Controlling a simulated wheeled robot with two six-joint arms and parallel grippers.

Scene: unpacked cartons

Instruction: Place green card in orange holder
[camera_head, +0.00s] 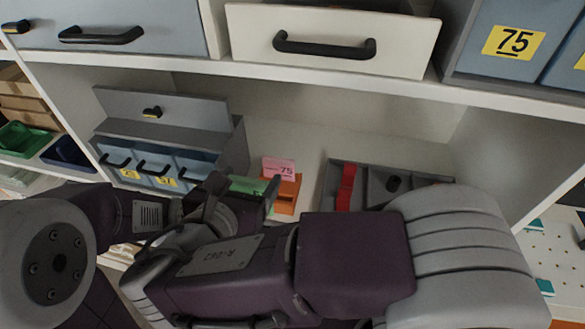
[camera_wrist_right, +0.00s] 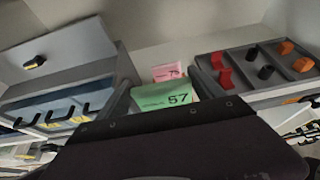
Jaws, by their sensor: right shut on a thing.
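My right gripper (camera_head: 243,190) is shut on the green card (camera_head: 247,185), which is held up in front of the lower shelf. In the right wrist view the green card (camera_wrist_right: 165,97) reads 67 and hides the orange holder. The orange holder (camera_head: 287,196) sits on the shelf just right of the card in the head view. A pink card (camera_head: 279,168) marked 75 stands upright at the holder; it also shows behind the green card in the wrist view (camera_wrist_right: 167,72). Whether the green card touches the holder cannot be told. My left gripper does not show.
A grey drawer unit (camera_head: 235,150) with blue drawers stands left of the holder. A dark divided tray (camera_head: 400,170) with red and black pieces lies to the right. A white drawer (camera_head: 335,42) hangs above. Bare shelf lies behind the holder.

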